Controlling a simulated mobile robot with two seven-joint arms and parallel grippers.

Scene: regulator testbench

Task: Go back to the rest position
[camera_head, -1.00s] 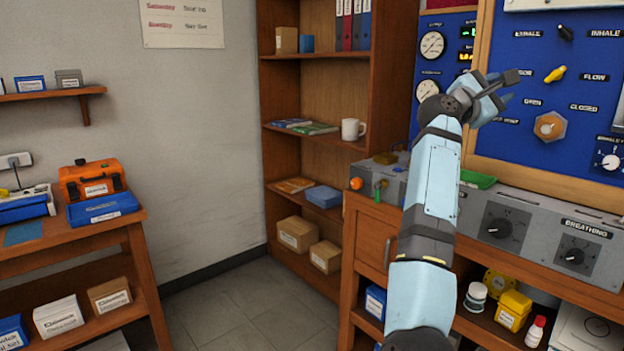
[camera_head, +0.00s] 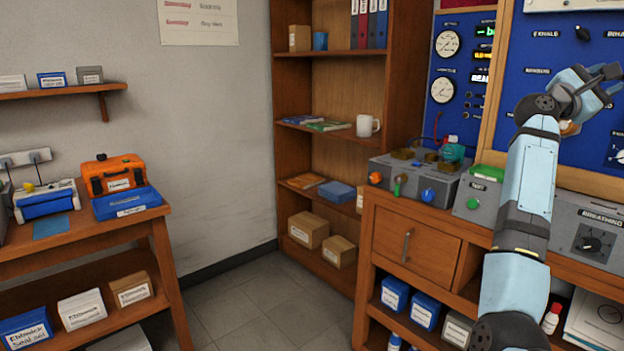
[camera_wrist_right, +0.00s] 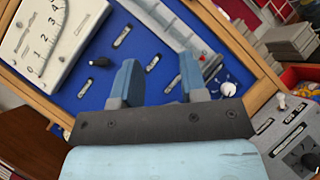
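My right gripper (camera_head: 606,82) is at the right of the head view, raised in front of the blue control panel (camera_head: 520,65). Its pale blue arm comes up from the bottom right. In the right wrist view its two blue fingers (camera_wrist_right: 157,78) stand apart with nothing between them, and a clear gap to the panel (camera_wrist_right: 100,98) shows. The orange hexagonal knob (camera_head: 569,128) is mostly hidden behind the gripper in the head view. The yellow lever is hidden. My left gripper is not in view.
A wooden bench (camera_head: 416,247) with grey knob boxes (camera_head: 590,225) runs beneath the panel. A bookshelf (camera_head: 293,150) stands left of it. A side table with an orange case (camera_head: 113,176) is at the left. Open floor (camera_head: 265,300) lies between.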

